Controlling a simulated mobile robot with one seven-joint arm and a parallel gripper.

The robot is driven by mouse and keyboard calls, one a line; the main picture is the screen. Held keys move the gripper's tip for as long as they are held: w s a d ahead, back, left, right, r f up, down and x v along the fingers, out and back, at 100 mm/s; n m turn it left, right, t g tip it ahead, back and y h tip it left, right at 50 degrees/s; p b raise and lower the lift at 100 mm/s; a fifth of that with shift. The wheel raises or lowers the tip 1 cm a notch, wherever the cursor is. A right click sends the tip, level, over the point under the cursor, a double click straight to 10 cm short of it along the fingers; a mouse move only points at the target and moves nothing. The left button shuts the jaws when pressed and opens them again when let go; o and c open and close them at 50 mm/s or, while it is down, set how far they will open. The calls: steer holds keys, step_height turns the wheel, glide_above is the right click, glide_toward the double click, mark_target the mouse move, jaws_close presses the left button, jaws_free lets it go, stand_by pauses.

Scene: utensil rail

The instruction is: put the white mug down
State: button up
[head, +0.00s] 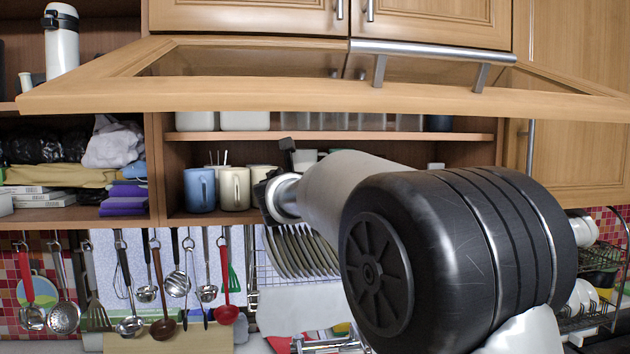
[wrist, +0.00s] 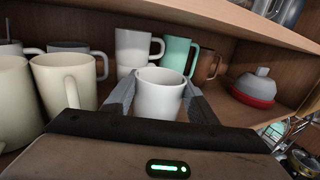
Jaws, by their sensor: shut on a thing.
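The white mug (wrist: 160,97) is between the two fingers of my gripper (wrist: 160,100) in the wrist view, with its open rim facing up. My gripper is shut on it. The mug is at the cupboard shelf, in front of another white mug (wrist: 132,50) and a green mug (wrist: 178,54). The gripper body hides its base, so I cannot tell if it touches the shelf. In the head view my arm covers most of this area, and the gripper is largely hidden behind it.
Cream mugs (wrist: 66,82) and a grey mug (wrist: 84,58) stand to the left. A brown mug (wrist: 208,66) and a red-and-grey lidded object (wrist: 256,88) stand to the right. A raised glass door (head: 250,88) hangs above the shelf. Utensils hang below, beside a plate rack (head: 262,275).

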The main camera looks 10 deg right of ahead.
steer(key=shift+r, duration=0.1)
steer(key=o, duration=1.1)
steer(key=shift+c, duration=0.2)
